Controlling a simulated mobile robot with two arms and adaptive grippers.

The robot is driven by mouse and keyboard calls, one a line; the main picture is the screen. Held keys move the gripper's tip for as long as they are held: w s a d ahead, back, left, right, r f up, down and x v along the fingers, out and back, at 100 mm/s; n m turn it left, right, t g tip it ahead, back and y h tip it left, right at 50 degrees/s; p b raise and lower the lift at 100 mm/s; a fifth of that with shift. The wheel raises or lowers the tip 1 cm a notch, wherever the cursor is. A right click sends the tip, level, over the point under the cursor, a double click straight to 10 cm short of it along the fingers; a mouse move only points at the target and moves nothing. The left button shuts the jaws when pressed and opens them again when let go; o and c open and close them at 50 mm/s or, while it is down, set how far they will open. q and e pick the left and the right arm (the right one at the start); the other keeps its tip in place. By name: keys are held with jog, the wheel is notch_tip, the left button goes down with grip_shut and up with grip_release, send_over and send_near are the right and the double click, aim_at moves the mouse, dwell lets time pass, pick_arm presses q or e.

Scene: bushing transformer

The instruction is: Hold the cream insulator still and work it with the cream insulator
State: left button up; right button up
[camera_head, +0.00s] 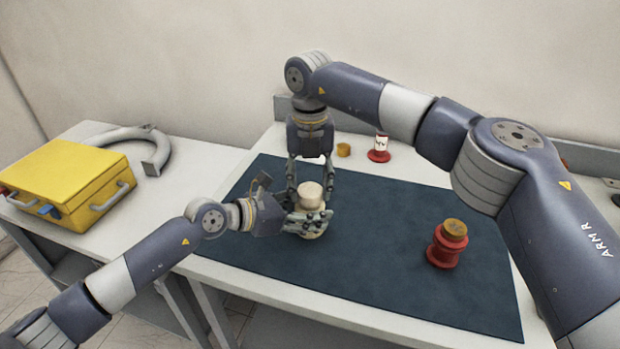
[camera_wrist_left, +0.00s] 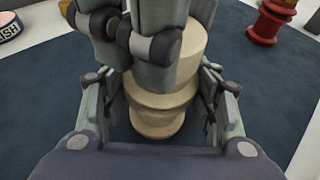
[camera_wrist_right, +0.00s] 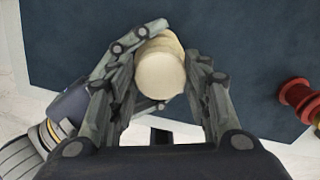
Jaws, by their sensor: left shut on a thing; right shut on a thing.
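A cream insulator (camera_head: 311,191) stands upright over the dark blue mat, with stepped flanges that also show in the left wrist view (camera_wrist_left: 160,112). My left gripper (camera_head: 308,222) comes in from the left and is shut around its lower part. My right gripper (camera_head: 311,187) points down from above and is shut on its upper part; the round cream top shows between the fingers in the right wrist view (camera_wrist_right: 159,72). Fingers hide much of the cream body, so I cannot tell whether it is one piece or two stacked.
A red spool-shaped part with an amber top (camera_head: 447,245) stands on the mat (camera_head: 390,215) at the right. A red and white part (camera_head: 379,148) and a small yellow piece (camera_head: 343,150) are behind. A yellow case (camera_head: 70,178) and a grey curved part (camera_head: 155,150) lie on the left table.

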pick_arm(q)
jog(key=shift+f, duration=0.1)
pick_arm(e)
jog(key=shift+f, duration=0.3)
jog(key=o, duration=0.9)
pick_arm(q)
jog(key=o, duration=1.4)
pick_arm(e)
notch_tip(320, 180, up, 12)
jog(key=shift+f, duration=0.1)
